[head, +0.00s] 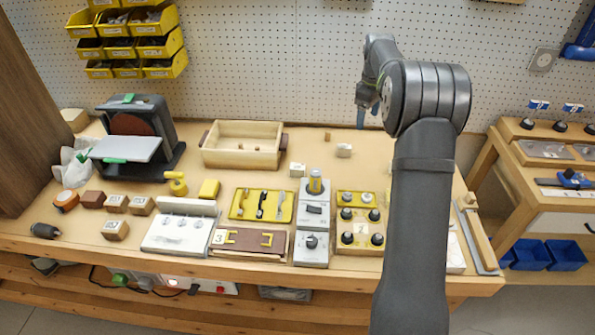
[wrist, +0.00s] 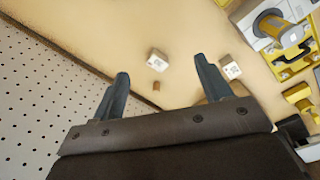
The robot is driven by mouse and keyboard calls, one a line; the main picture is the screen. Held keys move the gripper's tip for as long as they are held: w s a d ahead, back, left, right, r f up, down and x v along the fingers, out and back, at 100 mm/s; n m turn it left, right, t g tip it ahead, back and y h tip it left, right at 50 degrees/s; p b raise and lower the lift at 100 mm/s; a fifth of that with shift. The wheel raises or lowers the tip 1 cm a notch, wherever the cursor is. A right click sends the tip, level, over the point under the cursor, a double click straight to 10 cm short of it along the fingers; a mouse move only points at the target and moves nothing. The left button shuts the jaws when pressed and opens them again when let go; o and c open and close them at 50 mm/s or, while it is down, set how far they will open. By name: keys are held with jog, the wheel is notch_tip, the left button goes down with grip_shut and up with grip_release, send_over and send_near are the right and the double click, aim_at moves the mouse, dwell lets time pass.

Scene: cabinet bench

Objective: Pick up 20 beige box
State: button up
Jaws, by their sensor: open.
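Two small pale boxes lie on the bench. One box (head: 344,150) is right of the wooden tray; it also shows in the wrist view (wrist: 157,60) between my fingers' tips. The other box (head: 297,170) is nearer the front; it shows in the wrist view (wrist: 230,67) right of my right finger, with a dark mark. Several tan boxes (head: 116,203) with labels sit at the left front. I cannot read any number surely, so I cannot tell which is 20. My gripper (head: 367,113) is open and empty, above the back of the bench (wrist: 162,68).
A wooden tray (head: 242,158) stands at the back middle. A disc sander (head: 135,140) is at the left. A yellow tool tray (head: 262,205) and a knob panel (head: 358,232) are at the front. A small brown peg (head: 327,136) lies near the far box. The pegboard stands behind.

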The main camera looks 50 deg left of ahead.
jog(key=s+a+f+m, duration=0.1)
jog(key=s+a+m, duration=0.55)
jog(key=s, duration=0.35)
jog(key=m+y, duration=0.1)
jog(key=m, duration=0.4)
send_near(298, 166)
jog(key=shift+t, duration=0.3)
jog(key=f, duration=0.2)
jog(key=a+f, duration=0.1)
jog(key=f, duration=0.2)
jog(key=shift+w+a+f, duration=0.1)
notch_tip(298, 166, down, 5)
jog(key=shift+w+f, duration=0.1)
jog(key=c, duration=1.1)
